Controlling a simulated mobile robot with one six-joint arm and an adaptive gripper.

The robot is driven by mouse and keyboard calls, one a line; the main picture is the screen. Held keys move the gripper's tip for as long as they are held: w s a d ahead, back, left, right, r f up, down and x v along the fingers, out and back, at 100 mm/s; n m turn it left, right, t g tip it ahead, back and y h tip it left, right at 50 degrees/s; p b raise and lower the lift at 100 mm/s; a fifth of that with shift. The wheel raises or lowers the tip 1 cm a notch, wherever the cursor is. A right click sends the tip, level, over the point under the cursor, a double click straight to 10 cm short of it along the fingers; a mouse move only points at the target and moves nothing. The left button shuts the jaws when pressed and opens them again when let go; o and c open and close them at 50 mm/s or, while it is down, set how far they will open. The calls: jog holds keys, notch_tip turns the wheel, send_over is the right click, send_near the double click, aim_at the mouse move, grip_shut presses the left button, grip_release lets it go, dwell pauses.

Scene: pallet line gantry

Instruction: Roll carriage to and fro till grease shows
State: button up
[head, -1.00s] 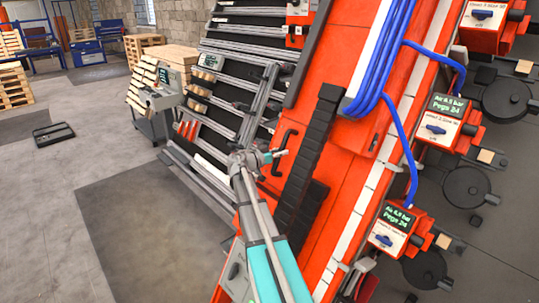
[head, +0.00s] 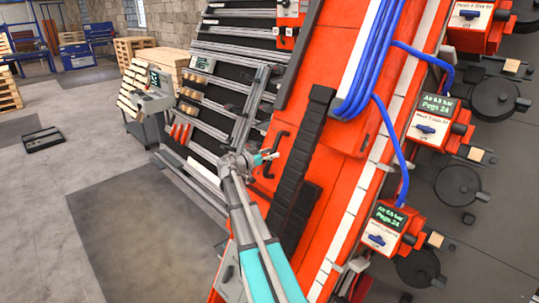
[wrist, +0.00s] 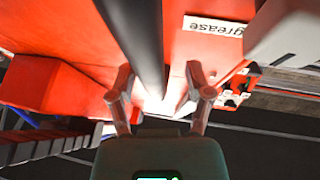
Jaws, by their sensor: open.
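The red carriage (head: 310,190) sits on the tilted red gantry beam in the head view. A black bent handle (head: 280,143) stands out from its left side. My gripper (head: 264,159) is at this handle. In the wrist view my gripper (wrist: 160,85) is open, with one finger on each side of a dark bar (wrist: 140,35), which looks like the handle. I see no finger closed on it. A white label reading "grease" (wrist: 215,27) shows on the red surface to the right of the bar. I cannot make out any grease.
A black cable chain (head: 305,165) runs along the beam just right of the handle. Blue hoses (head: 375,60) and red valve boxes (head: 390,227) are further right. A slanted rack with rails (head: 235,70) stands behind. The floor to the left is open around a dark mat (head: 145,230).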

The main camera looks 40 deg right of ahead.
jog(key=a, duration=1.1)
jog(key=shift+w+a, duration=0.25)
jog(key=shift+a, duration=0.15)
